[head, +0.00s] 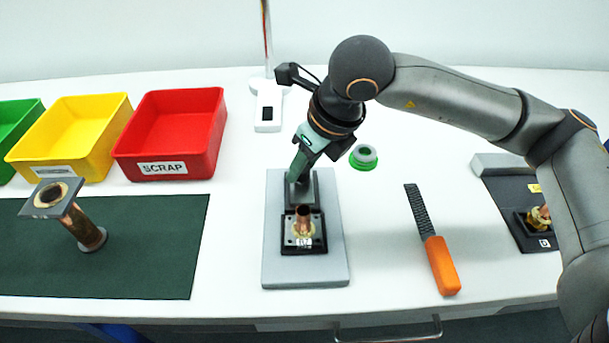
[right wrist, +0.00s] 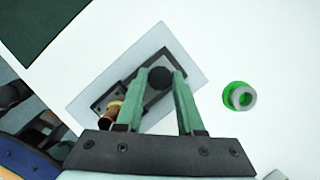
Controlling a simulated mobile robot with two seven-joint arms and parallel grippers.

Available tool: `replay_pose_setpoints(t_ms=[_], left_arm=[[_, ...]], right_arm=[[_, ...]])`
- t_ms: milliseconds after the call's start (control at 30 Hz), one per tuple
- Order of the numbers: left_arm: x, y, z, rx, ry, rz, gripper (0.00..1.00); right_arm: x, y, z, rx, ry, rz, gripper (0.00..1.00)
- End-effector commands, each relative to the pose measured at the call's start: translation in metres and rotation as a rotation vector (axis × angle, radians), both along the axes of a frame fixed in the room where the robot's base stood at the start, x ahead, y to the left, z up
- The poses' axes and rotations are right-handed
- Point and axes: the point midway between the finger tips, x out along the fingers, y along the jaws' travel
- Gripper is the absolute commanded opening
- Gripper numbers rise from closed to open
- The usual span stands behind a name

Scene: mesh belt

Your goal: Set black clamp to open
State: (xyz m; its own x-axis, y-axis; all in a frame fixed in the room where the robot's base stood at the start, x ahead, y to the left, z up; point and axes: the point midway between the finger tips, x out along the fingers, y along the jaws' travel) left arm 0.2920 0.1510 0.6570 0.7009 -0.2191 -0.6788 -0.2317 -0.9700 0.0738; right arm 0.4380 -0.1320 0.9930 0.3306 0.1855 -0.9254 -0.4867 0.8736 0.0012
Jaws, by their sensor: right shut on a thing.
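The black clamp (head: 318,242) sits on a grey plate (head: 275,265) in the middle of the bench, with a copper and brass fitting (head: 303,224) upright in its front part. The clamp also shows in the right wrist view (right wrist: 150,75), with a round black knob (right wrist: 159,78) at its rear part. My right gripper (head: 298,177) reaches down at the clamp's rear. In the right wrist view its green fingers (right wrist: 161,76) are on either side of the knob, shut on it. The fingers hide part of the clamp. My left gripper is not in view.
A red SCRAP bin (head: 168,135), yellow bin (head: 85,135) and green bin (head: 15,130) stand at left. A flanged copper pipe (head: 85,230) stands on a dark green mat (head: 150,260). An orange-handled file (head: 440,262) lies right; a green-grey ring (head: 363,157) lies behind.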

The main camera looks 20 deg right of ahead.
Motion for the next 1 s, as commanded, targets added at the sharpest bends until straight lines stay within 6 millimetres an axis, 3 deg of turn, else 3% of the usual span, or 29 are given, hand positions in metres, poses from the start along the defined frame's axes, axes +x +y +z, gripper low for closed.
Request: replay_pose_setpoints(t_ms=[267, 300, 567, 833, 1000], left_arm=[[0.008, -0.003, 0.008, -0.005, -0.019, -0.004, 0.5], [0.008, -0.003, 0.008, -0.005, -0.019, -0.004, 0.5], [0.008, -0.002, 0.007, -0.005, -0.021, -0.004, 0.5], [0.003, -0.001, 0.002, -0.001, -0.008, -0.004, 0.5], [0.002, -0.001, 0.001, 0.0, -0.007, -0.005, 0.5]], right_arm=[[0.006, -0.002, 0.002, 0.001, -0.011, -0.007, 0.0], [0.006, -0.002, 0.002, 0.0, -0.011, -0.009, 0.38], [0.005, -0.002, 0.001, 0.001, -0.008, -0.006, 0.67], [0.004, -0.001, 0.002, 0.001, -0.005, -0.004, 0.67], [-0.001, -0.004, 0.017, 0.002, -0.008, -0.004, 0.67]])
